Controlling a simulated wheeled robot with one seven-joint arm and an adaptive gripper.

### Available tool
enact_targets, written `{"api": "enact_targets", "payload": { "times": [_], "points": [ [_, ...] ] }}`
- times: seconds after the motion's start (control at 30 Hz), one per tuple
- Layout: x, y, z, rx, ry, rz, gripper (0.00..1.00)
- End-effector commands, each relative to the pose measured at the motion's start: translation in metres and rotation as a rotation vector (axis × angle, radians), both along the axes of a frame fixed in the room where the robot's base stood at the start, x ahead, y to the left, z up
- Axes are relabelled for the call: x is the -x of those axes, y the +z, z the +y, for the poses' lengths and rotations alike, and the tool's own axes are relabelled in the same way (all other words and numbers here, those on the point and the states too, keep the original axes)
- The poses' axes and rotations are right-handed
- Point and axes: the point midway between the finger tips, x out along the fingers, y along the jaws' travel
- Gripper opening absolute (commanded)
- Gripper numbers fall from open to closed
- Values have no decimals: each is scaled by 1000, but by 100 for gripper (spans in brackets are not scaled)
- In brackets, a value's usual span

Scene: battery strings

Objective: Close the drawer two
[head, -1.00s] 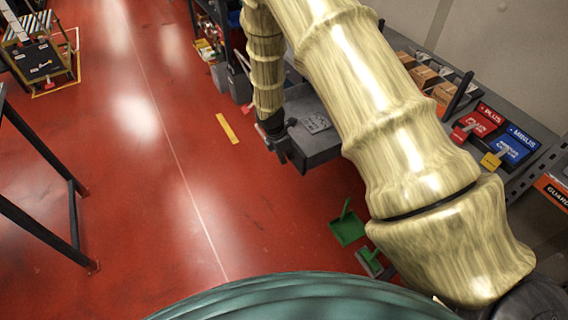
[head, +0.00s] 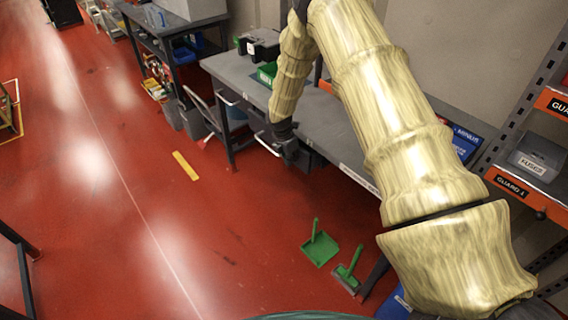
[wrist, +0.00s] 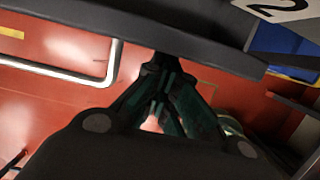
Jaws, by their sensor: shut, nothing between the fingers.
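The grey workbench (head: 335,125) has drawers under its top. In the wrist view, a dark grey panel edge (wrist: 130,30) crosses the top, with a white label reading 2 (wrist: 285,8) at the upper right. My gripper (wrist: 155,115) is shut and empty, its fingertips close to this panel; I cannot tell whether they touch it. In the head view my gripper (head: 287,150) is at the bench's front edge, beside a silver bar handle (head: 266,145). A silver handle (wrist: 75,78) also shows left in the wrist view. How far drawer two stands out is hidden behind my gripper.
A green dustpan (head: 320,248) and a brush (head: 348,272) lie on the red floor below the bench. A shelf rack (head: 520,185) stands at the right. A black case (head: 260,45) sits on the bench.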

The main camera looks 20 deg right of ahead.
Motion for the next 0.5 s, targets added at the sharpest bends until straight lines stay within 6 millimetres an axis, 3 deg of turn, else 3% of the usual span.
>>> {"api": "enact_targets", "payload": {
  "times": [0.5],
  "points": [
    [-2,0,-6,0,0,0,0]
  ]
}}
